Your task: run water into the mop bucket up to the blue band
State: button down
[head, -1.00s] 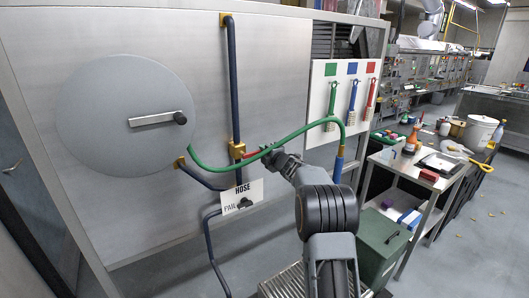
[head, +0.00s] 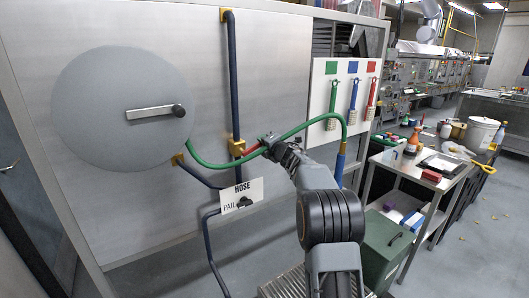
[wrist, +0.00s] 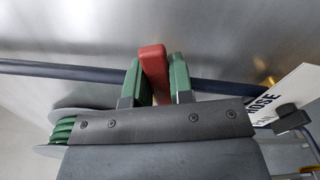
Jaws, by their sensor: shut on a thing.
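A red valve handle (head: 251,149) sits at the brass fitting (head: 237,148) on the blue wall pipe. My gripper (head: 267,143) is at the handle's outer end. In the wrist view, the red handle (wrist: 153,72) stands between the two green finger pads of my gripper (wrist: 155,66), which is shut on it. A blue pipe (head: 209,243) runs down from there. No mop bucket with a blue band, and no running water, can be made out.
A green hose (head: 318,124) arcs over my arm from the wall to a blue nozzle (head: 340,166). A grey disc with a crank (head: 90,120) is on the panel at left. A green bin (head: 385,243) and a cart (head: 433,182) stand at right. Brushes hang on a white board (head: 321,98).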

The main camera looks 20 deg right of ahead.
jog(key=r+n+b, duration=0.1)
jog(key=a+r+n, duration=0.1)
jog(key=n, duration=0.1)
jog(key=shift+s+a+b, duration=0.1)
jog(key=shift+b, duration=0.25)
jog(key=shift+s+a+r+n+b, duration=0.1)
jog(key=shift+a+r+n+b, duration=0.25)
jog(key=shift+n, duration=0.35)
jog(key=shift+a+r+n+b, duration=0.15)
jog(key=shift+a+r+n, duration=0.15)
jog(key=shift+r+n, duration=0.3)
jog(key=c, duration=1)
grip_release()
jog(key=shift+f, duration=0.1)
jog(key=s+d+b, duration=0.2)
jog(key=s+b, duration=0.2)
jog(key=s, duration=0.9)
jog(key=shift+s+d, duration=0.3)
